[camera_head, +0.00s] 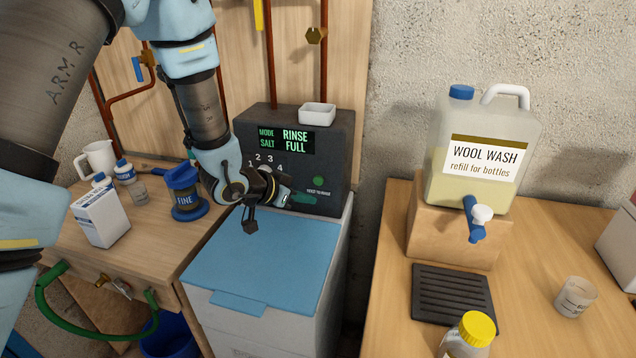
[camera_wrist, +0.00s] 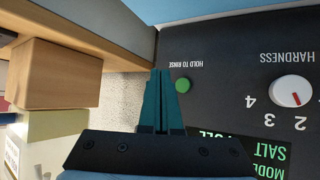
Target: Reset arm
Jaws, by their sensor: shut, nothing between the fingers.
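My gripper (camera_head: 250,226) is shut and empty in the head view. It hangs above the blue lid of the white cabinet, in front of the dark control panel (camera_head: 330,168). In the wrist view my shut fingers (camera_wrist: 162,100) point at the panel, close to the green "HOLD TO RINSE" button (camera_wrist: 183,85). The hardness dial (camera_wrist: 292,91) is right of them in that view. The panel's display (camera_head: 285,139) reads "MODE RINSE" and "SALT FULL". My arm comes in from the upper left and hides part of the panel's left side.
The blue lid (camera_head: 262,262) is closed. A blue "FINE" tub (camera_head: 186,198), a white box (camera_head: 101,218) and a white jug (camera_head: 97,158) stand on the left bench. A wool wash canister (camera_head: 482,158) stands on a wooden block (camera_head: 450,238) at right. A small white dish (camera_head: 317,114) sits atop the panel.

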